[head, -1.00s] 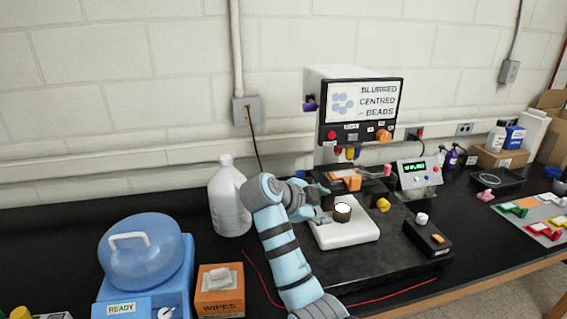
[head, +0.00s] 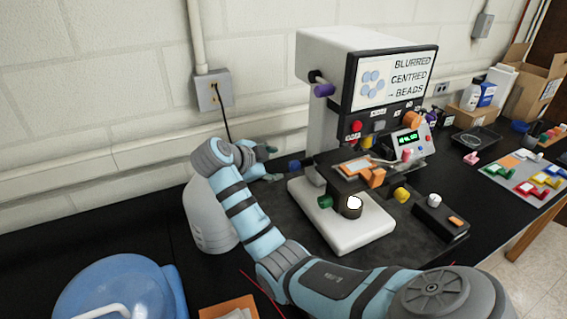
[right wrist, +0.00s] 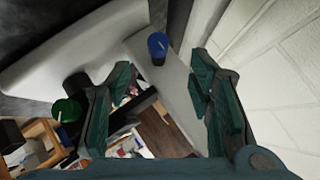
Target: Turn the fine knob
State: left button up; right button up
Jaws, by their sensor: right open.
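A white microscope-like instrument (head: 345,228) with a dark stage stands on a black mat. On its left side are a blue knob (head: 294,165) and, lower and nearer, a green knob (head: 325,202). I cannot read which is the fine knob. My right gripper (head: 271,164) is open and empty, left of the blue knob and apart from it. In the right wrist view the blue knob (right wrist: 157,47) lies ahead, between the lines of the open fingers, and the green knob (right wrist: 67,110) is left of them. My left gripper is out of view.
A purple knob (head: 323,90) sits higher on the instrument, and a yellow knob (head: 402,194) at its right. A grey-white jug (head: 207,215) stands close behind my right arm. A blue container (head: 120,285) is at front left. A black box (head: 441,217) lies right of the base.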

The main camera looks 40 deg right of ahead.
aim_at(292, 167)
jog(key=d+f, duration=0.1)
jog(key=d, duration=0.1)
jog(key=d+f, duration=0.1)
jog(key=d, duration=0.1)
jog(key=d+f, duration=0.1)
jog(key=d, duration=0.1)
jog(key=shift+s+d+f, duration=0.25)
jog(key=shift+f, duration=0.05)
jog(key=w+d+f, duration=0.2)
jog(key=shift+w+d+f+p, duration=0.2)
jog(key=shift+d+f+p, duration=0.1)
jog(key=shift+f+p, duration=0.05)
jog(key=shift+s+r, duration=0.15)
jog(key=shift+s, duration=0.25)
jog(key=shift+c, duration=1.4)
jog(key=c, duration=0.3)
grip_shut()
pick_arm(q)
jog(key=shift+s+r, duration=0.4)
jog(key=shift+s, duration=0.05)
pick_arm(e)
jog(key=shift+a, duration=0.1)
jog(key=shift+t, duration=0.3)
